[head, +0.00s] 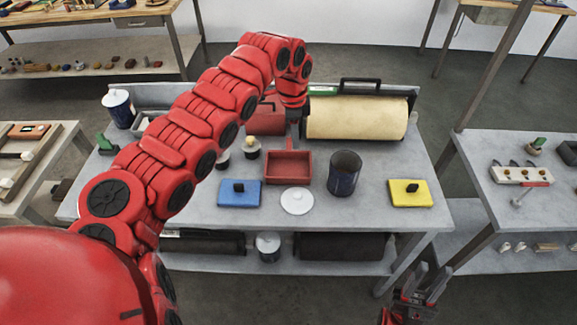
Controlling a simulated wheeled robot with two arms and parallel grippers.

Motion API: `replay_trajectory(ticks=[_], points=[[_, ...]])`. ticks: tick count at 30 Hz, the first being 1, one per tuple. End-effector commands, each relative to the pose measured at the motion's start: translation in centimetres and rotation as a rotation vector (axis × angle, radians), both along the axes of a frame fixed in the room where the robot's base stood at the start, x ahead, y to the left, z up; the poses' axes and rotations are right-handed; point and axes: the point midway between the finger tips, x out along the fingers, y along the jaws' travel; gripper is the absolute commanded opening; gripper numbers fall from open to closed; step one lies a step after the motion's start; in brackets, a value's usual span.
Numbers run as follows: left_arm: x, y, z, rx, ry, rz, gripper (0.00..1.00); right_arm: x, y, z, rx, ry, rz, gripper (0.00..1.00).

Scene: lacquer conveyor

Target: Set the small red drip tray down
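The small red drip tray (288,166) is a shallow rectangular tray with a handle on its far side, at the middle of the grey table (390,165). My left gripper (294,116) is at the far end of that handle, pointing down, and appears shut on it; the fingertips are small and partly hidden. The tray looks level. I cannot tell whether its underside touches the tabletop. My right gripper (431,277) is open and empty, low in front of the table's right end.
Close around the tray are a blue block (240,193), a white lid (297,201) and a dark can (344,173). A yellow block (410,193) lies to the right. A large cream roll (355,117) lies behind. A red box (264,118) stands at back left.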

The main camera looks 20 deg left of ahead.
Motion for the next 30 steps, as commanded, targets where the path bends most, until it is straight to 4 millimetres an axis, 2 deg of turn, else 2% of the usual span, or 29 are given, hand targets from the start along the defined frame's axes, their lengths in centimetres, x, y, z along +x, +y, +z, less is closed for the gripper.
replay_trajectory(ticks=[3,5,8,15,19,26,30], points=[[-1.7,1.3,0.1,0.046,0.060,-0.018,0.39,0.0,0.0,0.2,0.000,0.000,0.000,0.33],[-2.0,1.4,-0.4,0.050,0.071,-0.019,0.39,0.0,0.0,0.5,0.000,0.000,0.000,0.33],[-2.1,1.3,-2.0,0.050,0.073,-0.019,0.39,0.0,0.0,1.3,0.000,0.000,0.000,0.33],[-2.0,1.0,-7.9,0.044,0.072,-0.021,0.39,0.0,0.0,3.2,0.000,0.000,0.000,0.33],[-1.9,1.0,-10.4,0.042,0.065,-0.020,0.39,0.0,0.0,3.7,0.000,0.000,0.000,0.33],[-1.7,1.2,-12.1,0.045,0.061,-0.019,0.39,0.0,0.0,4.0,0.000,0.000,0.000,0.33],[-1.8,1.2,-13.6,0.042,0.063,-0.019,0.39,0.0,0.0,4.9,0.000,0.000,0.000,0.33]])
